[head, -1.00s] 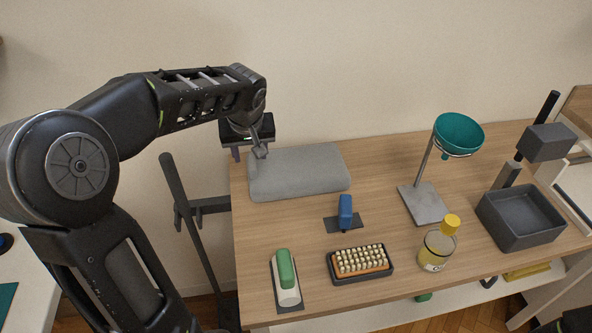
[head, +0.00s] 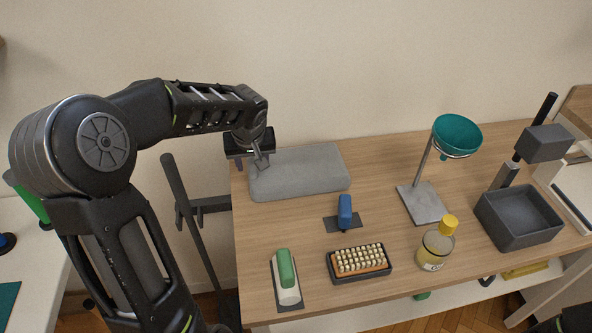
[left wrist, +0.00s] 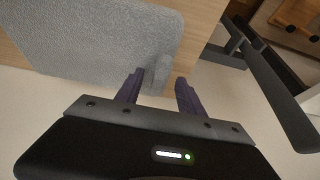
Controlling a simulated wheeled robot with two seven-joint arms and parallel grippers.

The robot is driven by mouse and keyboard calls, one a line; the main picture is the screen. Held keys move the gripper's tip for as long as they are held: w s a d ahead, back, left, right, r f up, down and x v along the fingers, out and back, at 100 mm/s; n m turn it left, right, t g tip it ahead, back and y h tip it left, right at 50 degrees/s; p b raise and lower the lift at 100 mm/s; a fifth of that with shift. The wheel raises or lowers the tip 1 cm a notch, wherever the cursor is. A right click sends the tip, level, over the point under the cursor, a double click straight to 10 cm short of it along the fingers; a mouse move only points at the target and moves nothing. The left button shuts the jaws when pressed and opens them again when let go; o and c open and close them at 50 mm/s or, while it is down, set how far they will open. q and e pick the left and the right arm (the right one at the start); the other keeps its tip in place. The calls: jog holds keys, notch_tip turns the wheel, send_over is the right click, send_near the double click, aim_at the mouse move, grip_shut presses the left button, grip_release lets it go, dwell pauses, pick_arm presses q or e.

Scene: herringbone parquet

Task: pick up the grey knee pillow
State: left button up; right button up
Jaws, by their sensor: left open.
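The grey knee pillow (head: 300,174) lies at the back left of the wooden table, near the wall. In the left wrist view the pillow (left wrist: 95,40) fills the upper left, and its rounded end lies near the fingers. My left gripper (head: 262,160) is at the pillow's left end in the head view. In the left wrist view the two purple fingers of the left gripper (left wrist: 160,88) are apart, with nothing held between them. I cannot tell whether a finger touches the pillow. My right gripper is not in view.
A dark post (head: 190,225) stands left of the table.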

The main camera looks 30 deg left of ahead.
pick_arm(q)
jog(key=shift+c, duration=0.5)
grip_shut()
jog(key=shift+r, duration=0.1)
dwell(0.7)
